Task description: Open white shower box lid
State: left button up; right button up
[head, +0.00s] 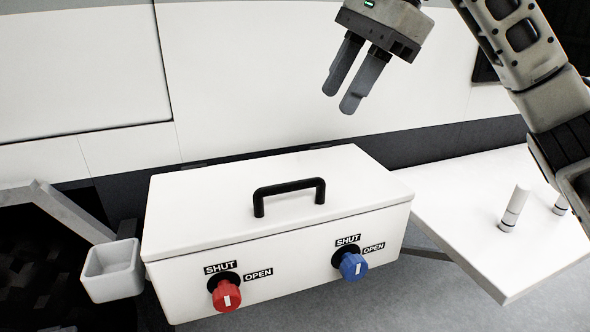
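The white shower box (280,258) sits in the middle of the head view. Its flat white lid (215,200) lies down on the box, with only a thin seam showing along the front. A black bar handle (289,187) stands up from the lid. My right gripper (340,98) hangs above and behind the handle, apart from the lid, fingers pointing down and slightly left. A narrow gap shows between its two fingers, and nothing is held. My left gripper is not in view.
The box front carries a red knob (227,296) and a blue knob (354,266), each labelled SHUT and OPEN. A small grey bin (112,271) is at the left. A white shelf (480,240) with small cylinders (514,208) is at the right. A white wall panel stands behind.

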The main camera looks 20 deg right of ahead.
aim_at(291, 183)
jog(key=x, duration=1.4)
jog(key=shift+a+f, duration=0.15)
grip_shut()
